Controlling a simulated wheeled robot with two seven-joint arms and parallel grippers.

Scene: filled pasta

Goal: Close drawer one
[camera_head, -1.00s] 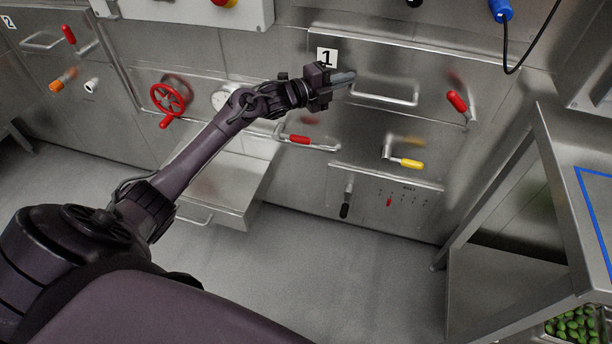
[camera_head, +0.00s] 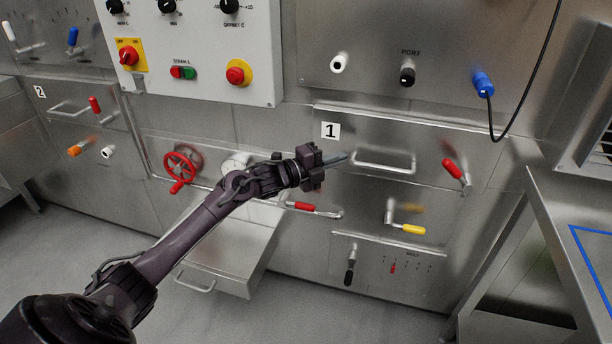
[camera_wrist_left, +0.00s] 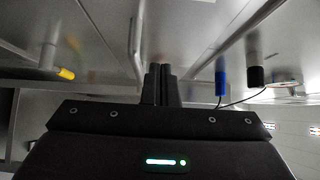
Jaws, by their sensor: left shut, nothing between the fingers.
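Drawer one is the steel front (camera_head: 432,150) beside the white "1" label (camera_head: 331,130) in the head view. It looks flush or nearly flush with the wall; any small gap is hard to tell. Its bar handle (camera_head: 385,168) runs across the front and also shows in the left wrist view (camera_wrist_left: 135,42). My left gripper (camera_head: 345,157) is shut and empty, its fingertips just by the left end of the handle. In the left wrist view the closed fingers (camera_wrist_left: 160,72) point at the steel front beside the handle; contact cannot be told. My right gripper is out of view.
A lower drawer (camera_head: 222,262) stands out at the left below my arm. A red-handled lever (camera_head: 304,206), a yellow-handled crank (camera_head: 412,229) and a red lever (camera_head: 452,168) stick out near drawer one. A steel table (camera_head: 545,228) stands at the right.

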